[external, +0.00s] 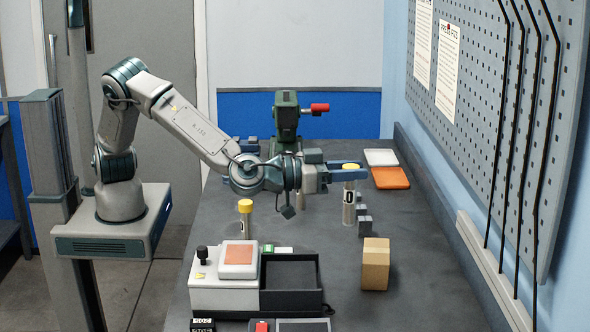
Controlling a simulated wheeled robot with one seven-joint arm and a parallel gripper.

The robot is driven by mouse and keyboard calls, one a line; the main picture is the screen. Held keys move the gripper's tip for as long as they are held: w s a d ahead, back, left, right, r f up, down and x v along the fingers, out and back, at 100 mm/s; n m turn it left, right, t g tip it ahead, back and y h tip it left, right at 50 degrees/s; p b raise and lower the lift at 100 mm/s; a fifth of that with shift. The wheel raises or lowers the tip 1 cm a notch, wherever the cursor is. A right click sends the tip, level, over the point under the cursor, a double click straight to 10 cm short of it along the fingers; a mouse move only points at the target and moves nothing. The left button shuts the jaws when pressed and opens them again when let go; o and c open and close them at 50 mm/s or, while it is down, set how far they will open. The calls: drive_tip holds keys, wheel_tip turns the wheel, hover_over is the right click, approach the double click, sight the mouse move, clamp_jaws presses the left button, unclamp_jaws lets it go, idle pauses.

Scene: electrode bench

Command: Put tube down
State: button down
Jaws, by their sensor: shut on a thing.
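My gripper (346,172) reaches out to the right over the bench. It is shut on a tube (348,212) near the tube's yellow cap. This tube hangs upright, clear body with a dark-and-white label. I cannot tell whether its lower end touches the bench. A second yellow-capped tube (245,219) stands upright on the left, behind the white device; its lower part is partly hidden.
The dark bench (420,285) is clear at front right. A cardboard box (375,264) and small grey blocks (363,221) stand near the held tube. A white device (225,291) with a black tray (290,302) is at front left. Orange (391,179) and white (381,158) trays lie behind.

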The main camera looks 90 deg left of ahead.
drive_tip(key=w+a+f+p, duration=0.2)
drive_tip(key=w+a+f, duration=0.3)
drive_tip(key=w+f, duration=0.2)
wheel_tip(320, 180, down, 2)
drive_tip(key=shift+w+a+f, duration=0.15)
drive_tip(key=shift+w+f, duration=0.05)
drive_tip(key=shift+f, duration=0.1)
drive_tip(key=shift+f+b, duration=0.15)
drive_tip(key=shift+b, duration=0.15)
drive_tip(key=c, duration=1.1)
unclamp_jaws()
